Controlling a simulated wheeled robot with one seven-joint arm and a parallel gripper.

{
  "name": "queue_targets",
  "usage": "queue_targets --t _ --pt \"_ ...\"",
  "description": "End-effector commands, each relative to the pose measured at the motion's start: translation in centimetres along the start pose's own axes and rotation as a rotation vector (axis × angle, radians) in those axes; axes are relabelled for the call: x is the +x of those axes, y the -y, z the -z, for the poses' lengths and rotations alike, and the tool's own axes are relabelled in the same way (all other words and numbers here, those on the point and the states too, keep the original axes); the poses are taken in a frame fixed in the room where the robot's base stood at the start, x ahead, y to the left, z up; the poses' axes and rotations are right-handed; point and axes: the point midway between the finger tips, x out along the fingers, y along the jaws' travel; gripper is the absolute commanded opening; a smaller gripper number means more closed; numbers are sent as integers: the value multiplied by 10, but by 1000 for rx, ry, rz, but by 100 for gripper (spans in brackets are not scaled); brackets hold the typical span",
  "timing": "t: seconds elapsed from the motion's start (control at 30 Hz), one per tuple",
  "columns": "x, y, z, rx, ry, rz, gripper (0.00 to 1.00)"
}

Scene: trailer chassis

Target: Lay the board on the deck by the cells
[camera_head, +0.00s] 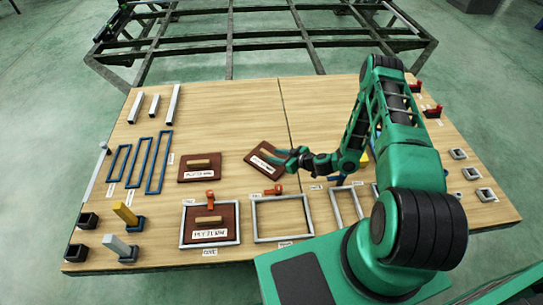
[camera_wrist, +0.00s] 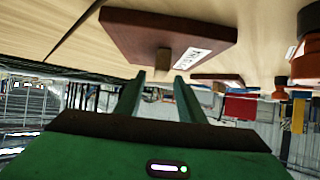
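A brown board (camera_head: 256,164) with a white label lies askew on the wooden deck (camera_head: 228,110), above the empty grey frame cell (camera_head: 255,223). My gripper (camera_head: 278,156) is over its right part. In the wrist view the board (camera_wrist: 135,32) shows large at the top, with its wooden handle (camera_wrist: 163,61) between and beyond my fingertips (camera_wrist: 160,78). Gaps show on both sides of the handle, so the gripper looks open. I cannot tell whether the board is flat or slightly raised.
A similar board (camera_head: 198,174) lies to the left, and another (camera_head: 208,234) sits inside the left frame cell (camera_head: 183,226). Orange clamps (camera_head: 272,190) are by the cells. Bare deck lies behind the boards.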

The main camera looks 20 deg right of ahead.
Motion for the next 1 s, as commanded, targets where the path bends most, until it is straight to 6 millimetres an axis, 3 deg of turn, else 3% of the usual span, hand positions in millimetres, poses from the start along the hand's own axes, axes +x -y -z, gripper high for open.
queue_targets --t 0.2,0.4,0.77,1.0 --pt "-44 -1 0 5 1 -2 36" --pt "-68 0 -1 3 0 -2 36" --pt "-77 0 3 -2 1 6 36" --pt "-93 -2 42 -33 53 104 36"
